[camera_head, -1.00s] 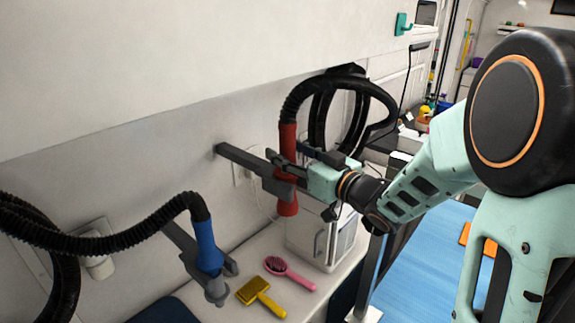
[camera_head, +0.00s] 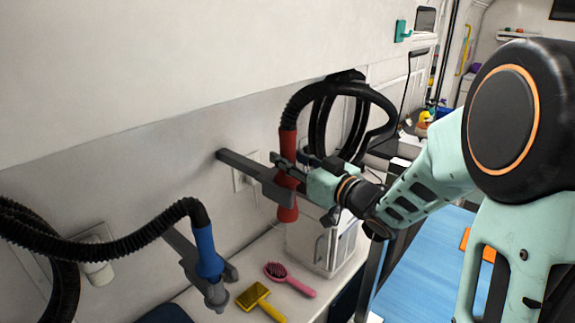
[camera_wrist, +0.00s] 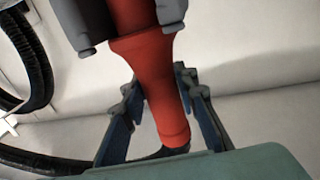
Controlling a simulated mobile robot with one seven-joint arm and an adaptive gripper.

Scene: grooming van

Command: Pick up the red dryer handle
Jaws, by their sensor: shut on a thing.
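The red dryer handle (camera_head: 288,143) hangs upright in a dark grey wall holder (camera_head: 245,168), with a black ribbed hose rising from its top. My gripper (camera_head: 287,170) reaches it from the right and is shut on it at the holder's height. The wrist view shows the red handle (camera_wrist: 155,75) running down between my two gripper fingers (camera_wrist: 158,110). The prongs of the grey holder (camera_wrist: 75,25) still flank the handle there. The contact faces of the fingers are partly hidden.
A blue dryer handle (camera_head: 205,250) hangs in another holder at lower left. A pink brush (camera_head: 290,279) and a yellow brush (camera_head: 262,300) lie on the counter below. A white cabinet (camera_head: 320,245) stands under the red handle. A blue table (camera_head: 425,265) is at right.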

